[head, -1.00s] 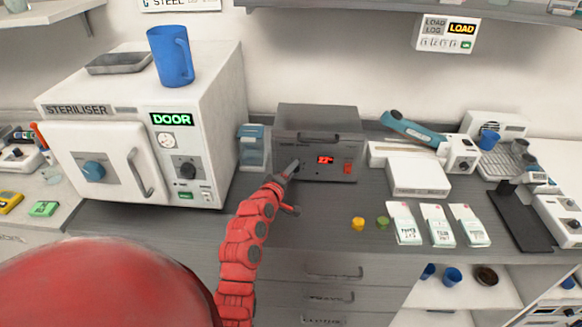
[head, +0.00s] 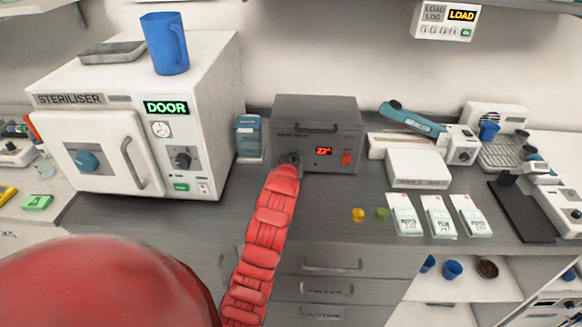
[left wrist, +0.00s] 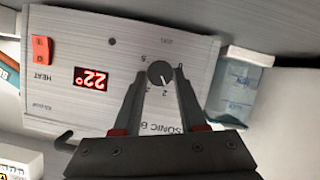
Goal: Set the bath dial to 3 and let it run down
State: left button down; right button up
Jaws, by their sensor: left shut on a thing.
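The sonic bath (head: 335,118) is a grey box on the counter with a red display reading 22° and a red heat switch (head: 346,159). In the left wrist view its front (left wrist: 110,45) appears upside down. The round dark dial (left wrist: 160,72) has small numbers around it and a pale pointer mark; I cannot read its setting surely. My left gripper (left wrist: 161,80) has a fingertip at each side of the dial and is shut on it. In the head view my left gripper (head: 289,160) covers the dial. My right gripper is not in view.
The white steriliser (head: 95,150) stands at the left, with a blue jug (head: 165,45) on top. A blue-lidded container (head: 249,138) is close beside the bath. Yellow and green caps (head: 358,214) and white packets (head: 438,216) lie at the front right.

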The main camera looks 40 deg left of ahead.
pick_arm(q)
jog(key=m+b, duration=0.1)
jog(key=y+b, duration=0.1)
jog(key=m+b, duration=0.1)
jog(key=shift+w+d+f+m+g, duration=0.15)
jog(key=shift+d+f+m+g, duration=0.15)
jog(key=shift+g, duration=0.1)
jog(key=shift+m+y+b, duration=0.6)
jog(key=shift+b, duration=0.2)
jog(key=shift+w+d+f+m+g+y+b, duration=0.1)
jog(key=shift+m+g+y+b, duration=0.45)
jog(key=shift+m+b, duration=0.35)
jog(key=shift+m+y+b, duration=0.65)
jog(key=shift+m+y, duration=0.2)
jog(key=shift+m, duration=0.45)
jog(key=c, duration=0.8)
grip_release()
jog(key=shift+o, duration=0.2)
